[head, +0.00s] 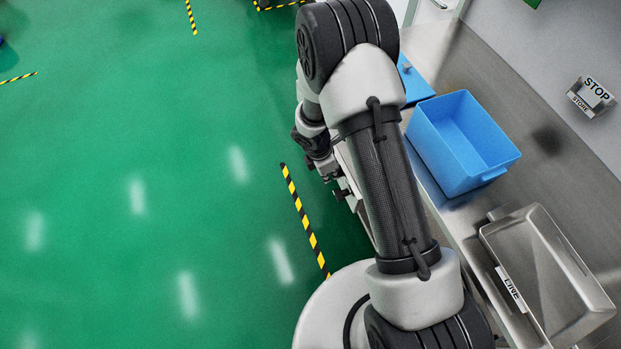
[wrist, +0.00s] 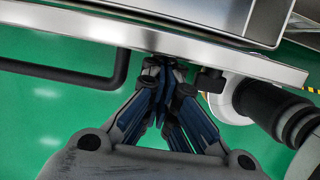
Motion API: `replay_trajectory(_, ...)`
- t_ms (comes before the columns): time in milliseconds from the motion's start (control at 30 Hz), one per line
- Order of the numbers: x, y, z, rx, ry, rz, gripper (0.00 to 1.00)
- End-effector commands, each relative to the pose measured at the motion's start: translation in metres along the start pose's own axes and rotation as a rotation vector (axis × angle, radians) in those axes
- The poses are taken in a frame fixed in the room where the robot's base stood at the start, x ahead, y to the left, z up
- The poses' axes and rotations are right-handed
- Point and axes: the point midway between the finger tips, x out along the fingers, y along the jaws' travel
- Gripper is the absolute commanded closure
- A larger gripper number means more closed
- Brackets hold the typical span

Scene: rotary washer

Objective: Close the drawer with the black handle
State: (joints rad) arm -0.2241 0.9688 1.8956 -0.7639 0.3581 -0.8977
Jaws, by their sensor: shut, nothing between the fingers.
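The black handle (wrist: 62,76) is a dark bar at the left of the wrist view, below a long steel edge (wrist: 150,38). I cannot tell how far the drawer is open, and its front is mostly out of sight. My gripper (wrist: 165,82) is shut and empty, with its fingertips close to the steel edge and to the right of the handle's end. I cannot tell whether the fingertips touch the steel. In the head view my arm hides the handle and the drawer front.
In the head view a blue bin (head: 456,165) and a steel tray (head: 553,262) labelled LINE stand on the steel counter (head: 490,75). The green floor (head: 130,130) left of my arm is clear, with striped tape.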

Motion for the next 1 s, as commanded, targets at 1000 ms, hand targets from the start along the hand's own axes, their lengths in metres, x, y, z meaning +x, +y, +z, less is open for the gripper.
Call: replay_trajectory(1000,0.041,0.0,0.167,0.001,0.0,0.001,1.0)
